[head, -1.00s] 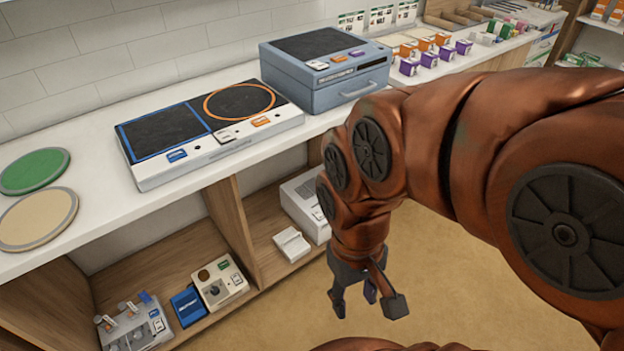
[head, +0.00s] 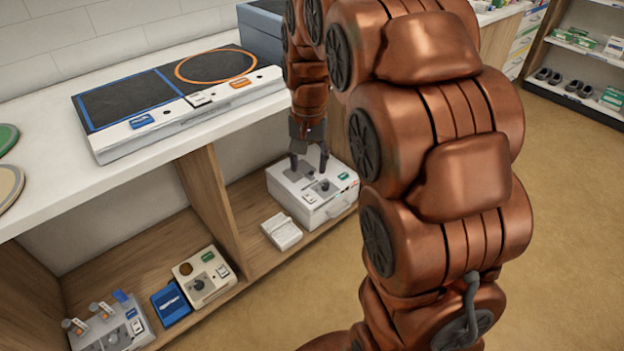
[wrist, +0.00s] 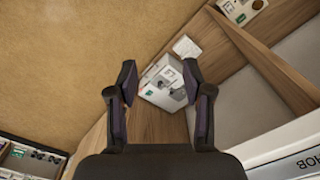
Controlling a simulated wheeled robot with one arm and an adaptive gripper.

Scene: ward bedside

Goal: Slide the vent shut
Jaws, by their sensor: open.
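My gripper (head: 308,169) is open and empty, pointing down over the white box (head: 331,204) on the lower shelf. In the wrist view the open fingers of my gripper (wrist: 159,82) frame the same white box (wrist: 157,94). The box has a front handle, a green label and dark fittings on top. One dark fitting (head: 324,186) shows just below the fingertips. I cannot tell for sure which part is the vent or how far it stands open. The fingers hide part of the box top, and I cannot tell whether they touch it.
The counter (head: 50,131) overhangs the shelf, with a wooden divider (head: 213,200) left of the box. A small white block (head: 281,232) lies beside the box. A beige device (head: 203,277) and a blue item (head: 171,303) sit further left. The floor in front is clear.

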